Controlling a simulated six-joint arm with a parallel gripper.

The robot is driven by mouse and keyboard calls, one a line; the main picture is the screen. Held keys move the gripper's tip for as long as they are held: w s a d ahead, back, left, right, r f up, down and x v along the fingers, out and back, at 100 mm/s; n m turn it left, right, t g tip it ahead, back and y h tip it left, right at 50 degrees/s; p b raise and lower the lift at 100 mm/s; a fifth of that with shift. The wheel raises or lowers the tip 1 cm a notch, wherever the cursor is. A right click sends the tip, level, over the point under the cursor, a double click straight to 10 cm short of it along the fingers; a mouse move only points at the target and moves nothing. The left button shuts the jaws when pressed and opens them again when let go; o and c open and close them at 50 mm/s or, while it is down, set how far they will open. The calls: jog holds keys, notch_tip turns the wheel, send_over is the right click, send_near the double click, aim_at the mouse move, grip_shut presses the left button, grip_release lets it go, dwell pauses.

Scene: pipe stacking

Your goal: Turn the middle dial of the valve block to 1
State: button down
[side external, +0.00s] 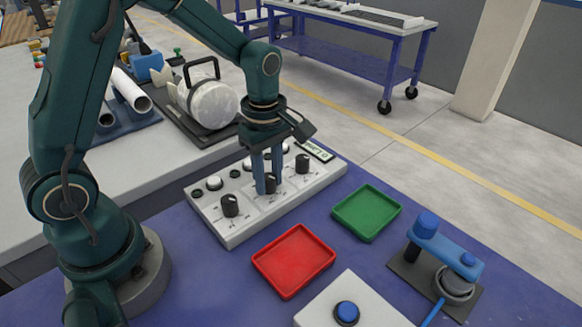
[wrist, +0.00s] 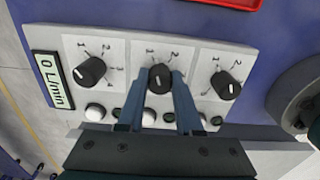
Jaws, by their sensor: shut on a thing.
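The valve block (side external: 238,232) is a light grey slab with a row of three black dials. The middle dial (wrist: 160,78) sits between my fingertips, with its white pointer mark facing roughly up in the wrist view. My gripper (wrist: 160,82) points down at the block and is shut on this dial, one finger on each side. In the side view my gripper (side external: 266,184) partly hides the middle dial. The printed numbers around the dial are small, and I cannot tell exactly which one the pointer meets.
Outer dials (wrist: 89,71) and (wrist: 226,85) flank the middle one closely. A display (wrist: 53,81) reads 0 L/min. A red tray (side external: 294,262), a green tray (side external: 367,212), a blue-button box (side external: 346,313) and a blue clamp-like fixture (side external: 447,248) stand nearby.

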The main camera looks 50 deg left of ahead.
aim_at(269, 176)
jog(key=shift+n, duration=1)
jog(key=c, duration=0.6)
grip_release()
jog(key=shift+r, duration=0.1)
jog(key=shift+r, duration=2.5)
